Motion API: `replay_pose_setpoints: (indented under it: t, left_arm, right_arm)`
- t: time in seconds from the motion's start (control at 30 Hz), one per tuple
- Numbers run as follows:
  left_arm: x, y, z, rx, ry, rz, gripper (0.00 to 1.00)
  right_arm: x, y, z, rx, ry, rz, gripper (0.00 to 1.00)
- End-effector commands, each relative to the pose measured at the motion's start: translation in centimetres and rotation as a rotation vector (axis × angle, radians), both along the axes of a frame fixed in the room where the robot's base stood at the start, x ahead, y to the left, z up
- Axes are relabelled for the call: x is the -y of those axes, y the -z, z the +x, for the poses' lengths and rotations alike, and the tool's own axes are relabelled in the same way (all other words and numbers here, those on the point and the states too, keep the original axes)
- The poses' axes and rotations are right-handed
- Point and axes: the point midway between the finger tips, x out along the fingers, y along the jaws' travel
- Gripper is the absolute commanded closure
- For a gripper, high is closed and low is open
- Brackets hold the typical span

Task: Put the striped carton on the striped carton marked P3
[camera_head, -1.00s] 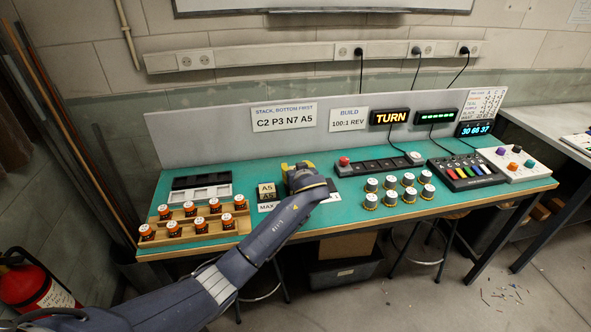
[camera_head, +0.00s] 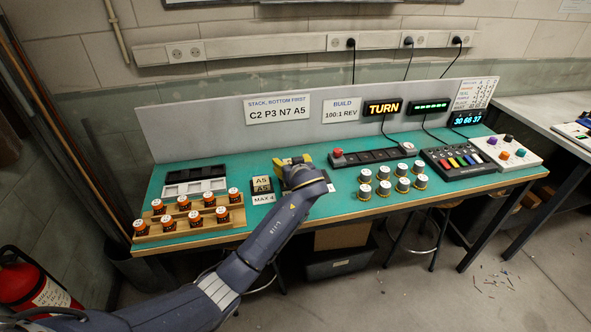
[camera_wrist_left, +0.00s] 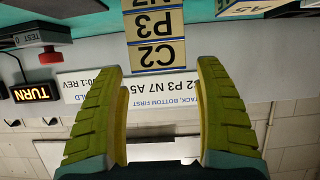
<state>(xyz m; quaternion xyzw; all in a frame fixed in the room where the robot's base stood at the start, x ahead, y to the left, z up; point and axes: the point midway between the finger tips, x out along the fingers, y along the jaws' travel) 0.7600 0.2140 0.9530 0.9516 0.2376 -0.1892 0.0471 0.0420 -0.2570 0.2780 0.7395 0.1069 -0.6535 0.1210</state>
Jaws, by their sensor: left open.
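A tan carton marked A5 (camera_head: 262,183) stands on the teal bench, just left of my left gripper in the head view. My left gripper (camera_head: 292,162) is over the bench, its yellow fingers partly hidden by my own arm. In the left wrist view, where the sign's text is inverted, both fingers (camera_wrist_left: 160,105) are wide apart with nothing between them. Beyond the fingertips is a column of tan faces with dark stripes: C2 (camera_wrist_left: 156,55), P3 (camera_wrist_left: 154,23) and N7, cut off at the upper edge. Part of an A5 face (camera_wrist_left: 264,7) shows at upper right.
A wooden rack of orange-banded jars (camera_head: 191,228) stands at the left. Black and white trays (camera_head: 195,182) lie behind it. White-topped jars (camera_head: 403,184) and a strip with a red button (camera_head: 338,153) are to the right. An upright panel (camera_head: 220,126) backs the bench.

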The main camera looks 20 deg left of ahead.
Motion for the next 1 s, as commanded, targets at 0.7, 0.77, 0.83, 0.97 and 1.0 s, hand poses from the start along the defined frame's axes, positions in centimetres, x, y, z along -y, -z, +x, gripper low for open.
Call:
replay_pose_setpoints:
  t: [0.7, 0.77, 0.83, 0.97, 1.0]
  left_arm:
    - [3.7, -3.2, -6.9, 0.000, -0.001, 0.000, 0.30]
    - [3.7, -3.3, -7.0, 0.000, -0.001, 0.000, 0.30]
    - [3.7, -3.3, -7.0, 0.000, -0.001, 0.000, 0.30]
    - [3.7, -3.3, -7.0, 0.000, -0.001, 0.000, 0.30]
    - [3.7, -3.3, -7.0, 0.000, -0.001, 0.000, 0.30]
  right_arm:
    - [0.0, 0.0, 0.0, 0.000, 0.000, 0.000, 0.56]
    - [0.0, 0.0, 0.0, 0.000, 0.000, 0.000, 0.56]
    - [0.0, 0.0, 0.0, 0.000, 0.000, 0.000, 0.56]
    - [0.0, 0.0, 0.0, 0.000, 0.000, 0.000, 0.56]
    - [0.0, 0.0, 0.0, 0.000, 0.000, 0.000, 0.56]
